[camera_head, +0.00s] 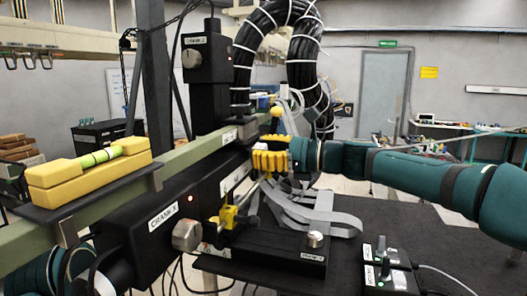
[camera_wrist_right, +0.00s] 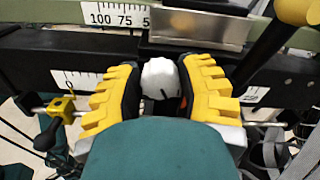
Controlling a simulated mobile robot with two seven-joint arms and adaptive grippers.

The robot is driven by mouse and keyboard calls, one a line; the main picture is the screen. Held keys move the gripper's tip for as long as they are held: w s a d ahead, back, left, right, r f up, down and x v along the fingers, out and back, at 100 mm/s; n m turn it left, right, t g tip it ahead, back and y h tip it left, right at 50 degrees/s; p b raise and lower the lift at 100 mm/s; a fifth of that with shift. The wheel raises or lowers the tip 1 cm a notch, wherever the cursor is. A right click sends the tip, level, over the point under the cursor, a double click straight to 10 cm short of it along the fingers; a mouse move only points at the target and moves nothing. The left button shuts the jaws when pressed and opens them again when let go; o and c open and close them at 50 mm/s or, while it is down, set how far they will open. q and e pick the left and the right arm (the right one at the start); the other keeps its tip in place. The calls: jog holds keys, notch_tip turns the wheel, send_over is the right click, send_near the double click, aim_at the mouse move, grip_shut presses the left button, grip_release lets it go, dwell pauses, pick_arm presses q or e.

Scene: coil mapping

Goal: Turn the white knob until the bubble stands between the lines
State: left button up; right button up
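A yellow spirit level (camera_head: 58,186) with a green vial (camera_head: 100,157) sits on the pale green beam at the left in the head view. The vial is too small to tell where the bubble stands between its lines. My right gripper (camera_head: 270,160) reaches in from the right to the rail. In the right wrist view its yellow fingers stand on both sides of the white knob (camera_wrist_right: 160,78) and appear to touch it. A dark mark shows on the knob. In the head view the fingers mostly hide the knob. My left gripper is out of view.
Black crank boxes (camera_head: 155,222) with metal knobs stand along the beam (camera_head: 195,152). A yellow clamp (camera_head: 228,216) sits just below my right gripper. Grey ribbon cables (camera_head: 315,212) and a control box (camera_head: 388,272) lie on the black table. A scale (camera_wrist_right: 112,16) marks the beam.

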grip_shut()
jog(key=n+b, duration=0.2)
jog(key=shift+n, duration=0.4)
jog(key=shift+n+b, duration=0.8)
jog(key=shift+n, duration=0.7)
jog(key=o, duration=0.7)
grip_release()
jog(key=shift+s, duration=0.1)
